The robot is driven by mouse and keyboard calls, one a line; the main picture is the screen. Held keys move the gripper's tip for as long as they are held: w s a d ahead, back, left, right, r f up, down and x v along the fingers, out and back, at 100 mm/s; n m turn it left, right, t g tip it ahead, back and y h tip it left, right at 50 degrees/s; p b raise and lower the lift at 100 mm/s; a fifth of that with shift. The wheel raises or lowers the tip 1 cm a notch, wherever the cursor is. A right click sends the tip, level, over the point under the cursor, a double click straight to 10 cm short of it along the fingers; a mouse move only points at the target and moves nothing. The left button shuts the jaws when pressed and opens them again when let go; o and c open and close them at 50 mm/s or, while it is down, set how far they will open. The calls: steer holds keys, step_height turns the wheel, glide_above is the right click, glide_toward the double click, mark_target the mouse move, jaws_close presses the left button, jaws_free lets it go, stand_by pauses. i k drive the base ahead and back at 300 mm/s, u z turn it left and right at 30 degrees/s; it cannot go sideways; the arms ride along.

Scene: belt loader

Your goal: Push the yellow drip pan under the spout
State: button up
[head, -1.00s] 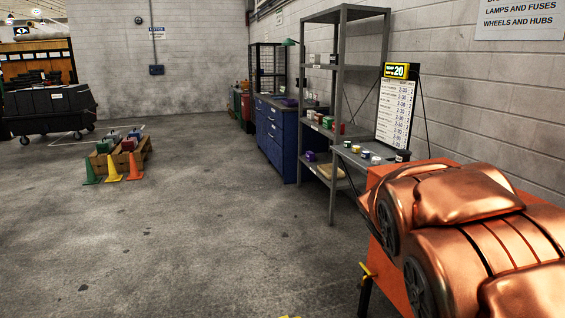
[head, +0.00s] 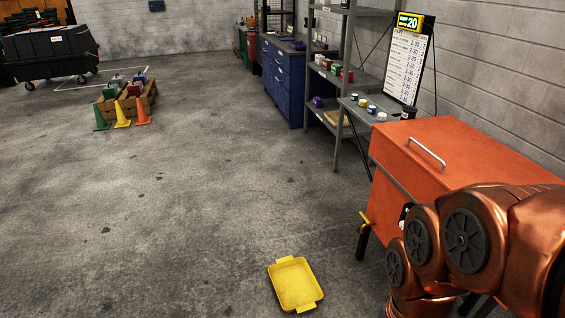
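The yellow drip pan (head: 294,284) lies flat on the concrete floor at the bottom middle of the head view. It is a shallow tray with a handle tab at its far and near ends. It stands apart from the orange cabinet to its right. A yellow lever-like part (head: 365,222) shows at the cabinet's left side; I cannot tell whether it belongs to the spout. My copper-coloured arm is folded at the lower right, in front of the cabinet. My gripper is out of view.
The orange cabinet (head: 425,150) with a top handle stands on dark legs at the right. Beyond it are a grey shelf (head: 350,60) and a blue drawer cabinet (head: 284,85). The floor left of the pan is clear.

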mark_target(295, 286)
steer(key=z, duration=0.15)
steer(key=k, duration=0.35)
steer(key=u, duration=1.55)
steer(key=i, duration=1.65)
steer(key=z, duration=0.6)
steer(key=i, duration=0.4)
steer(key=z, duration=0.3)
